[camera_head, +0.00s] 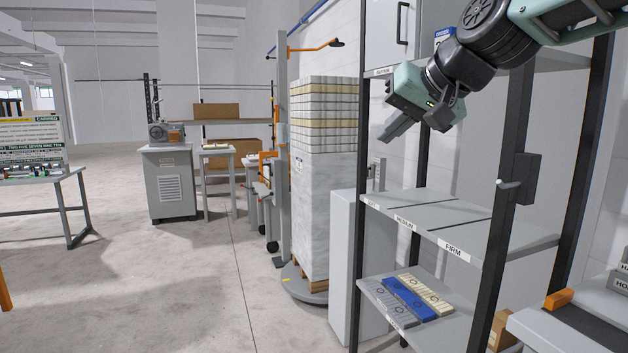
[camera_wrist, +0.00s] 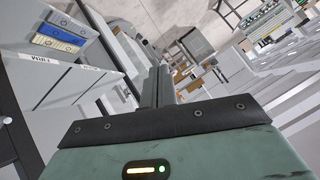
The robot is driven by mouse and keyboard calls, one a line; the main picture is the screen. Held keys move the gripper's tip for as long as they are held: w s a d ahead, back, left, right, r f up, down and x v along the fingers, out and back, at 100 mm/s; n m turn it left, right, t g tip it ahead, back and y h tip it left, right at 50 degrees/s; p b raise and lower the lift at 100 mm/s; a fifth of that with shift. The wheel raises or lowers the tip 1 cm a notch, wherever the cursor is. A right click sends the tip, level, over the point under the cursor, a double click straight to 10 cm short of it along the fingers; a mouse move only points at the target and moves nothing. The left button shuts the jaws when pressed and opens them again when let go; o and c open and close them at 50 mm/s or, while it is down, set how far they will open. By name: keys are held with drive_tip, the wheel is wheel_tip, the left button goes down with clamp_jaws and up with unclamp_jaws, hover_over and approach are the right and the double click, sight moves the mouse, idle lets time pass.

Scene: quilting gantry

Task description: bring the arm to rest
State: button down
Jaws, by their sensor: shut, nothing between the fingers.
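My gripper (camera_head: 392,131) hangs at the upper right in the head view, at the end of my green and black arm. It is in front of the open shelf rack, above its middle shelf (camera_head: 440,212). Its fingers are together with nothing between them. In the wrist view the gripper (camera_wrist: 157,85) shows its two grey fingers side by side, closed and pointing away from the camera. The fingers look clear of the rack, though the exact gap cannot be told.
A grey, a blue and a cream panel (camera_head: 408,299) lie on the low shelf (camera_head: 447,331). A tall wrapped stack (camera_head: 323,190) stands left of the rack. A grey cabinet (camera_head: 169,184) and a sign table (camera_head: 30,182) stand further back. The floor (camera_head: 160,280) at left is clear.

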drive_tip(key=s+a+f+n+g+h, duration=0.1)
drive_tip(key=s+a+f+n+g, duration=0.15)
drive_tip(key=s+f, duration=0.6)
drive_tip(key=s+a+f+n+g+h, duration=0.1)
drive_tip(key=s+a+f+n+g, duration=0.15)
drive_tip(key=s+f, duration=0.65)
drive_tip(key=s+d+f+n+g+h, duration=0.1)
drive_tip(key=s+d+f+g, duration=0.1)
drive_tip(key=s+f, duration=0.4)
drive_tip(key=s+d+f+n+g+h+p, duration=0.1)
drive_tip(key=s+d+f, duration=0.3)
drive_tip(key=s, duration=0.4)
drive_tip(key=shift+s+d+f+g+h, duration=0.2)
drive_tip(key=shift+f+g+h, duration=0.25)
drive_tip(key=shift+f, duration=0.4)
